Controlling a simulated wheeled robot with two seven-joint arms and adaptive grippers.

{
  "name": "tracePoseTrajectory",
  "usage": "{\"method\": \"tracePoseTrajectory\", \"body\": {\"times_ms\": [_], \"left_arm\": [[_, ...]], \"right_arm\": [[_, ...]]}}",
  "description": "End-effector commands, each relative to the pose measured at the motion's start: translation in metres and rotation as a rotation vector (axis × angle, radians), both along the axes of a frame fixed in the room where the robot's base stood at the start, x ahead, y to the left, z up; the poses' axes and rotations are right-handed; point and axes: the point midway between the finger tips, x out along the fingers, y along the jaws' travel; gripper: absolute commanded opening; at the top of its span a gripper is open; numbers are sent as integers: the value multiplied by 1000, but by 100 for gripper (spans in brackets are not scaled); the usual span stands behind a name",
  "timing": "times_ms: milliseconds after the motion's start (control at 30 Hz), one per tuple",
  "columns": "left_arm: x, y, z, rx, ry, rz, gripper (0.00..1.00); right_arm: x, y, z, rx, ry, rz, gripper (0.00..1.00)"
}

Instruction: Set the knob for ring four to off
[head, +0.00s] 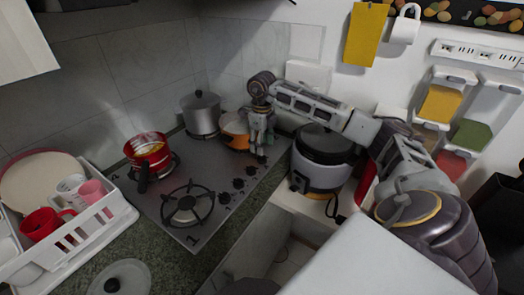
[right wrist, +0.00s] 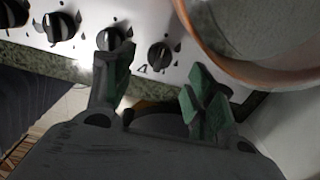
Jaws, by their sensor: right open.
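In the head view, my right gripper (head: 261,145) points down at the far end of the knob row, beside an orange pot (head: 235,128). My left gripper is out of view.
A tall grey pot (head: 201,116) and a red pot (head: 148,157) stand on the cooktop; the front burner (head: 188,204) is bare. A rice cooker (head: 318,172) stands right of the gripper under my arm. A dish rack (head: 95,225) is at left.

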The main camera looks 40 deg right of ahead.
Motion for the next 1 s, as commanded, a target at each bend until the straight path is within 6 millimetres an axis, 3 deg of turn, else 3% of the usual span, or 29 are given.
{"method": "tracePoseTrajectory", "body": {"times_ms": [200, 433, 1000], "left_arm": [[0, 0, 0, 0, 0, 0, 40], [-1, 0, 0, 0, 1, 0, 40], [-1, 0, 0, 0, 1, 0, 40]], "right_arm": [[1, 0, 34, 1, -3, 0, 56], [0, 0, 58, -1, -1, 0, 56], [0, 0, 67, 0, 0, 0, 56]]}}
